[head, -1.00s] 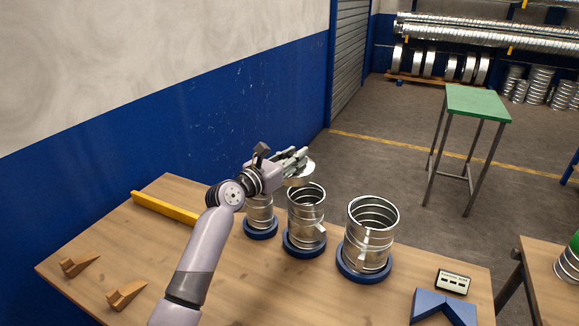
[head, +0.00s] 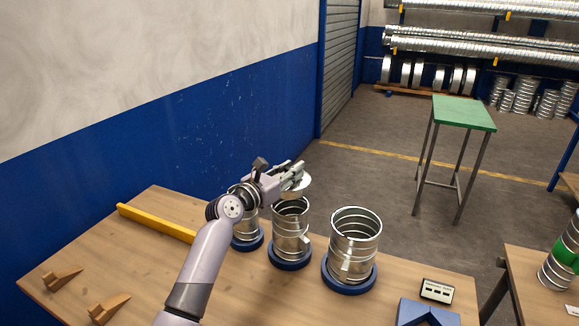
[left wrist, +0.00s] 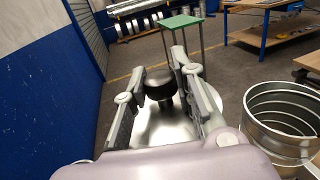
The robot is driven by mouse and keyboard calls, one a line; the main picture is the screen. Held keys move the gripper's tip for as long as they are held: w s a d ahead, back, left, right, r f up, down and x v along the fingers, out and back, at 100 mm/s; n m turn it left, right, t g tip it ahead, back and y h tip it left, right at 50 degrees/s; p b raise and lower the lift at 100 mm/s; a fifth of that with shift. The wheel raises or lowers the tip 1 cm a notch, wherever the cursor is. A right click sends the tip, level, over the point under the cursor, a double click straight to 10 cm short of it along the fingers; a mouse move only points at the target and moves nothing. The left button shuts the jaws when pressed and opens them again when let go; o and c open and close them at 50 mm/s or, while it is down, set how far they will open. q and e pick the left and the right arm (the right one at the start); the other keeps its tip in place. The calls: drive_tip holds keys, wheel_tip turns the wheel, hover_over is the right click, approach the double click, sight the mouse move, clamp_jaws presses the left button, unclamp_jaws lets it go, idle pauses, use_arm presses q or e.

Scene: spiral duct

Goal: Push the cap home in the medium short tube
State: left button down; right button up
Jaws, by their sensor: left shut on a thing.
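My left gripper (head: 297,173) is shut on a cap (head: 296,187), a shiny round metal disc. The left wrist view shows the cap's dark knob (left wrist: 160,84) between the fingers. The medium short tube (head: 290,233), the middle of three ribbed metal tubes, stands upright in a blue ring base on the wooden table. The cap is at the tube's far rim, seemingly just above the mouth, which is partly open to view. I cannot tell whether they touch. My right gripper is not in view.
A smaller tube (head: 246,227) stands left, partly behind my arm, and a larger open tube (head: 353,245) stands right. The table (head: 230,285) also holds a yellow bar (head: 155,222), wooden wedges (head: 62,278), a small display box (head: 437,290) and a blue block (head: 425,313).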

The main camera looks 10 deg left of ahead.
sight(289, 195)
use_arm(q)
drive_tip(key=shift+f+b, duration=1.05)
drive_tip(key=shift+f, duration=0.95)
drive_tip(key=shift+p, duration=0.35)
drive_tip(key=shift+p, duration=0.65)
drive_tip(key=shift+f+b, duration=0.9)
drive_tip(key=shift+f, duration=0.35)
drive_tip(key=shift+f, duration=0.35)
drive_tip(key=shift+f+b, duration=0.55)
drive_tip(key=c, duration=1.2)
unclamp_jaws()
drive_tip(key=shift+r, duration=0.1)
drive_tip(key=shift+c, duration=0.2)
